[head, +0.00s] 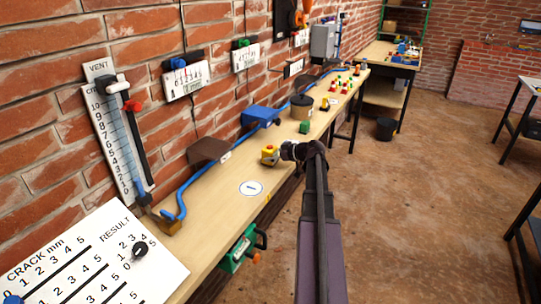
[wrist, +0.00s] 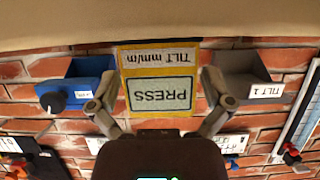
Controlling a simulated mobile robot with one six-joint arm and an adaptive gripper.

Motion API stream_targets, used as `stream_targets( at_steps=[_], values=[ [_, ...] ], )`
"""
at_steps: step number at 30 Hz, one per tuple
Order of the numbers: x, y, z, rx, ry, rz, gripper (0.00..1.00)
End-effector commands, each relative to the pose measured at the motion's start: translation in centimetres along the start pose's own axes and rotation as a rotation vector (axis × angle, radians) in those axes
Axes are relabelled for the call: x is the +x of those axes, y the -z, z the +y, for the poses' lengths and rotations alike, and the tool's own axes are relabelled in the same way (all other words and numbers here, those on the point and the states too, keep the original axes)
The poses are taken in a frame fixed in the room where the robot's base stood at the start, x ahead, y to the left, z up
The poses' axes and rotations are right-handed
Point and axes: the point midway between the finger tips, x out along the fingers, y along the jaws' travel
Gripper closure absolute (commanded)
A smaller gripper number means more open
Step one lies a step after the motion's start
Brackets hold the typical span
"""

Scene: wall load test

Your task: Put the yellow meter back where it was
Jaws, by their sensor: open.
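The yellow meter (head: 270,156) stands on the wooden bench, past a white round mark with a 1 (head: 251,188). In the wrist view, the picture is upside down and the meter (wrist: 160,58) shows its face, marked TILT mm/m and PRESS. My gripper (head: 287,150) is just to the right of the meter in the head view. In the wrist view my gripper (wrist: 159,78) is open, with one finger on each side of the meter. I see a gap at the fingers but cannot tell whether either touches.
A brown wall tray (head: 207,149), labelled TILT 1, and a blue wall tray (head: 258,117) hang behind the bench (head: 222,205). A blue hose (head: 195,178) runs along the wall. A green block (head: 305,127) and round tub (head: 302,108) stand farther along.

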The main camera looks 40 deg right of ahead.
Motion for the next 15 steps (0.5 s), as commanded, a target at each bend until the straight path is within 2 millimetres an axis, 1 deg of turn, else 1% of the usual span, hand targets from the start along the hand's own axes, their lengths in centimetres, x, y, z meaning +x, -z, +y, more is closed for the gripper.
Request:
stream_targets(
  at_steps=[8,15],
  values=[
    [-4.1,0.3,-0.1,0.001,-0.001,0.0,0.0],
    [-8.1,0.3,-0.1,0.001,-0.001,0.0,0.0]
  ],
)
